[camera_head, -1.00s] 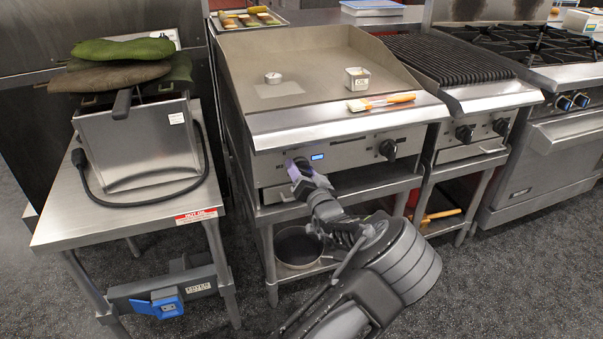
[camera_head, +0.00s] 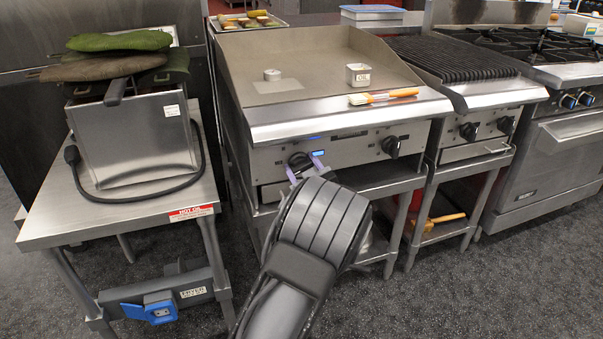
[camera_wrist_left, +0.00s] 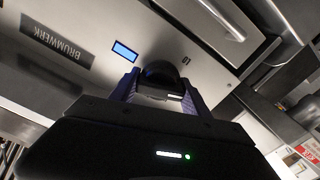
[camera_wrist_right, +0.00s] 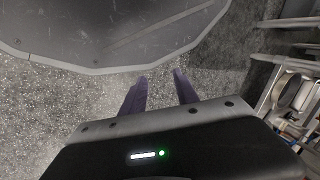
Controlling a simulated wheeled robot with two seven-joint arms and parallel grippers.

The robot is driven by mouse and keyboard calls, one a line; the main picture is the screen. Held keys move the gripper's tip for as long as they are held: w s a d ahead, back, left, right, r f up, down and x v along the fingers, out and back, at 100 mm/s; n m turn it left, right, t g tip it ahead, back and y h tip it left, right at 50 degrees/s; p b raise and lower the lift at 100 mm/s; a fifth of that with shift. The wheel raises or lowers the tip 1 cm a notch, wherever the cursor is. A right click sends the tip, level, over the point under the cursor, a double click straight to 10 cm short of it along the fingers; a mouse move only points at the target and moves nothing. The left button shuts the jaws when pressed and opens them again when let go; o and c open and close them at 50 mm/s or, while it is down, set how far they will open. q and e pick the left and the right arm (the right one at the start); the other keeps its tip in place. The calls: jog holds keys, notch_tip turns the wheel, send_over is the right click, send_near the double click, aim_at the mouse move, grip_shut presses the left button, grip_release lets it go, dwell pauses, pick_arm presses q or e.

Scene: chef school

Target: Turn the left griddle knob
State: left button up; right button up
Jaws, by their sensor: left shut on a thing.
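The left griddle knob (camera_head: 299,160) is black and sits on the steel front panel of the griddle (camera_head: 345,149). My left gripper (camera_head: 304,166) is shut on this knob, with one purple-grey finger on each side. In the left wrist view the dark round knob (camera_wrist_left: 160,70) lies between the fingers (camera_wrist_left: 160,91), partly hidden by the gripper. The right griddle knob (camera_head: 391,146) is free on the same panel. My right gripper (camera_wrist_right: 159,92) shows only in the right wrist view, with its fingers apart and nothing between them, above the grey floor.
A small lit blue display (camera_head: 318,153) is beside the left knob. A brush (camera_head: 383,96) and a small white container (camera_head: 357,75) are on the griddle. A steel side table (camera_head: 120,215) with a steel box (camera_head: 135,140) stands left. A charbroiler (camera_head: 455,68) stands right.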

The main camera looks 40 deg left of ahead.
aim_at(304, 169)
pick_arm(q)
jog(key=n+b, duration=0.7)
jog(key=n, duration=0.1)
jog(key=shift+f+b, duration=0.25)
jog(key=shift+b, duration=0.05)
jog(key=shift+r+n+b, duration=0.2)
jog(key=shift+n+b, duration=0.6)
jog(key=shift+n, duration=0.1)
pick_arm(e)
notch_tip(304, 169, down, 10)
jog(key=w+d, duration=0.1)
jog(key=w, duration=0.1)
jog(key=shift+w+d+t, duration=0.2)
jog(key=shift+d+t, duration=0.1)
jog(key=shift+d, duration=0.05)
pick_arm(q)
jog(key=o, duration=1.4)
jog(key=shift+d, duration=0.15)
jog(key=p+v, duration=0.1)
jog(key=v, duration=0.6)
jog(key=shift+r+p, duration=0.15)
jog(key=shift+p, duration=0.2)
jog(key=shift+s+d, duration=0.25)
pick_arm(e)
jog(key=shift+s+r, duration=0.2)
jog(key=shift+r, duration=0.75)
